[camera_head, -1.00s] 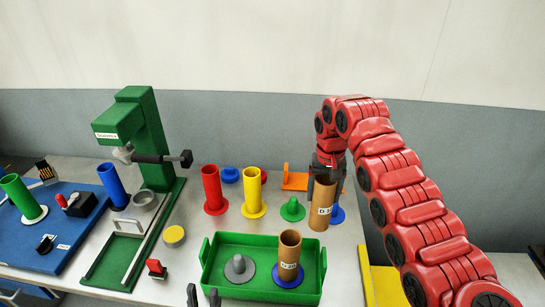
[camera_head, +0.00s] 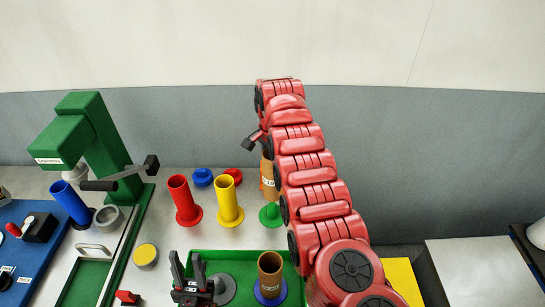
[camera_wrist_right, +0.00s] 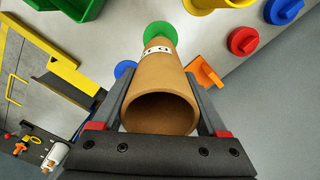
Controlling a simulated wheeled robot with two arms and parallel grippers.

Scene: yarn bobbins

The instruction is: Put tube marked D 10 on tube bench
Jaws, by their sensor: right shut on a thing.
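My right gripper (camera_wrist_right: 160,82) is shut on a brown tube (camera_wrist_right: 158,90), with one finger on each side. In the head view this tube (camera_head: 268,168) is upright, partly behind my right arm, and its label is partly hidden. Its far end lines up with the green round-based peg (camera_head: 270,216); I cannot tell whether they touch. The green base (camera_wrist_right: 160,33) also shows in the wrist view. My left gripper (camera_head: 192,272) is open and empty at the lower edge, left of the tray's other brown tube (camera_head: 270,268). I cannot identify the tube bench for certain.
A green tray (camera_head: 215,256) holds a grey disc (camera_head: 222,289) and the other tube. Red (camera_head: 183,198) and yellow (camera_head: 228,200) tubes stand behind it. An orange stand (camera_wrist_right: 207,75) is near the held tube.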

